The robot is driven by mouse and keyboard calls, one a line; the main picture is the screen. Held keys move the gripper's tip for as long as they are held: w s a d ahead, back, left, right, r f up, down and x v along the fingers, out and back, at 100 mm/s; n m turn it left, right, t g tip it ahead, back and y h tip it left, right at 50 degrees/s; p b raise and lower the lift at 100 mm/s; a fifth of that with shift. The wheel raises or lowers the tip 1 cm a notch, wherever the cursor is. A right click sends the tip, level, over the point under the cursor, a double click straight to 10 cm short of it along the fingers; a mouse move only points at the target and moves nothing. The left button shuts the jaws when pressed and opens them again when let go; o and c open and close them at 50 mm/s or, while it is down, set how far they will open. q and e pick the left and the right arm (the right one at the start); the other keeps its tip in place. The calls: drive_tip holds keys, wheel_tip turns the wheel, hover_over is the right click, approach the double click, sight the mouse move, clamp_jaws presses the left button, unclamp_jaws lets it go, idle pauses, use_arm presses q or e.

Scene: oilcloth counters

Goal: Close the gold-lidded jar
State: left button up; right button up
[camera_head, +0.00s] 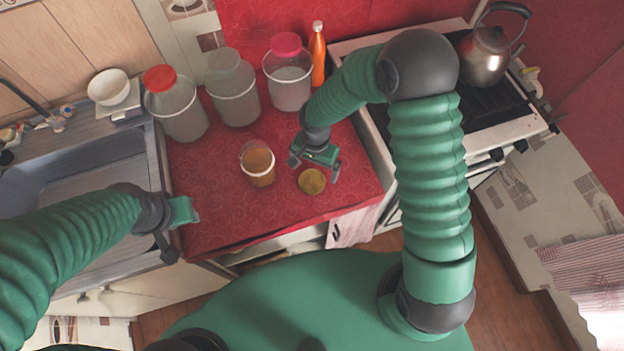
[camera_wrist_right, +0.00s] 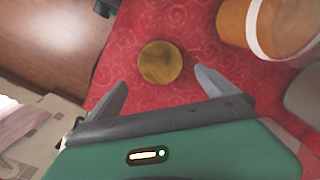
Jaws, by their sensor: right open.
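The gold lid (camera_head: 312,181) lies flat on the red counter, and it also shows in the right wrist view (camera_wrist_right: 160,63). A small jar with brown contents (camera_head: 258,167) stands to the left of the lid, with no lid visible on it; part of it shows at the top right of the right wrist view (camera_wrist_right: 281,27). My right gripper (camera_head: 313,170) is open and empty, just above and behind the lid, with the lid ahead between its finger lines in the wrist view (camera_wrist_right: 163,92). My left gripper (camera_head: 183,228) is at the counter's left front edge; its fingers are not clear.
Large jars with a red lid (camera_head: 160,78), a grey lid (camera_head: 223,60) and a pink lid (camera_head: 286,45) stand at the back. An orange bottle (camera_head: 317,55) is beside them. A stove with a kettle (camera_head: 485,56) is right, a sink (camera_head: 75,160) left. The front counter (camera_head: 235,218) is clear.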

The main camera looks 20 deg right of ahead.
sight(313, 180)
drive_tip(key=shift+d, duration=0.3)
drive_tip(key=shift+a, duration=0.1)
drive_tip(key=f, duration=0.1)
drive_tip(key=a+f, duration=0.1)
drive_tip(key=f, duration=0.1)
drive_tip(key=a+f, duration=0.1)
drive_tip(key=shift+s+f, duration=0.25)
drive_tip(key=shift+d+f, duration=0.15)
drive_tip(key=shift+f, duration=0.15)
drive_tip(key=shift+d, duration=0.45)
drive_tip(key=shift+c, duration=1.3)
drive_tip(key=shift+a, duration=0.35)
drive_tip(key=c, duration=1.1)
use_arm(q)
drive_tip(key=shift+r, duration=0.2)
use_arm(e)
drive_tip(key=shift+o, duration=0.2)
drive_tip(key=shift+d, duration=0.2)
